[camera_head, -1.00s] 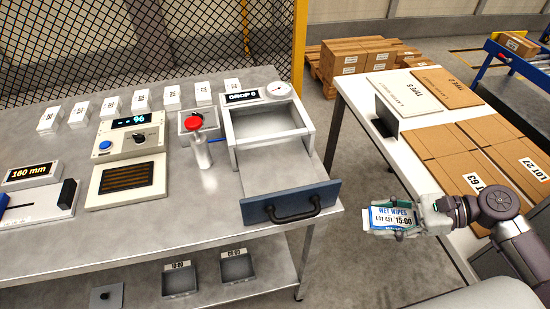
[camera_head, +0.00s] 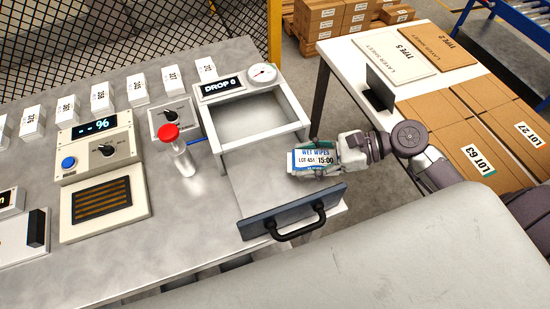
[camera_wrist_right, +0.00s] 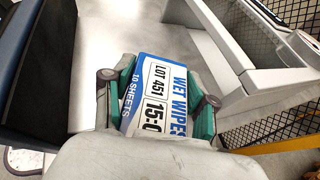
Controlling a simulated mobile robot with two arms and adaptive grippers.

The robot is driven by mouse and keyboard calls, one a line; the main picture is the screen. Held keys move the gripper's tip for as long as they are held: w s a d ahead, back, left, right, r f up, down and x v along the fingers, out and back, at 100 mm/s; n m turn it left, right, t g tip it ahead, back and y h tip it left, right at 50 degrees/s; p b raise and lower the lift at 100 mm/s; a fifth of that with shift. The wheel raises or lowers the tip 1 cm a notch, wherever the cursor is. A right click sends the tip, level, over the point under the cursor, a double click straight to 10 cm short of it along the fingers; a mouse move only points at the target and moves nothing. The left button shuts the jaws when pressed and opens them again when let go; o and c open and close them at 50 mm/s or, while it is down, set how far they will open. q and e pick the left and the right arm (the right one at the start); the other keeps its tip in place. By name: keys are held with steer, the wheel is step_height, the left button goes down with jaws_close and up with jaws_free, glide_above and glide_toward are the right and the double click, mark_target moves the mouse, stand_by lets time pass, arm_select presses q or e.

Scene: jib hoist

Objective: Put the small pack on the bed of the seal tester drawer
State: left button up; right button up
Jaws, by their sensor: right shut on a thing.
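The small pack (camera_head: 316,159) is a blue and white packet labelled WET WIPES, LOT 451, 15:00. My right gripper (camera_head: 318,164) is shut on it and holds it over the right part of the open drawer. In the right wrist view the pack (camera_wrist_right: 155,95) sits between the two green-padded fingers (camera_wrist_right: 155,105). The seal tester (camera_head: 258,115) has a grey frame, a DROP 8 display and a round gauge. Its drawer bed (camera_head: 260,192) is bare metal behind a dark blue front (camera_head: 291,212) with a black handle. My left gripper is not in view.
A red-capped bottle (camera_head: 181,152) stands left of the tester. A control box (camera_head: 97,143) and several small white cartons (camera_head: 102,97) are further left. A white table (camera_head: 425,92) with flat cardboard is at the right.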

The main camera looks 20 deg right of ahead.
mark_target(276, 169)
steer(key=a, duration=0.2)
steer(key=w+a, duration=0.1)
steer(key=shift+w+a+r+p, duration=0.15)
steer(key=shift+w+a+p, duration=0.05)
steer(key=shift+a+p, duration=0.15)
steer(key=a, duration=0.1)
steer(key=w+a, duration=0.1)
steer(key=shift+w+a+p, duration=0.1)
steer(key=shift+a+p, duration=0.25)
steer(key=shift+a, duration=0.05)
steer(key=shift+f, duration=0.9)
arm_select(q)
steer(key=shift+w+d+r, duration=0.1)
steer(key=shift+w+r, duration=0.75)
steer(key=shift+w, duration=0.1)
arm_select(e)
steer(key=shift+d, duration=0.1)
steer(key=o, duration=1.2)
steer(key=shift+f, duration=0.1)
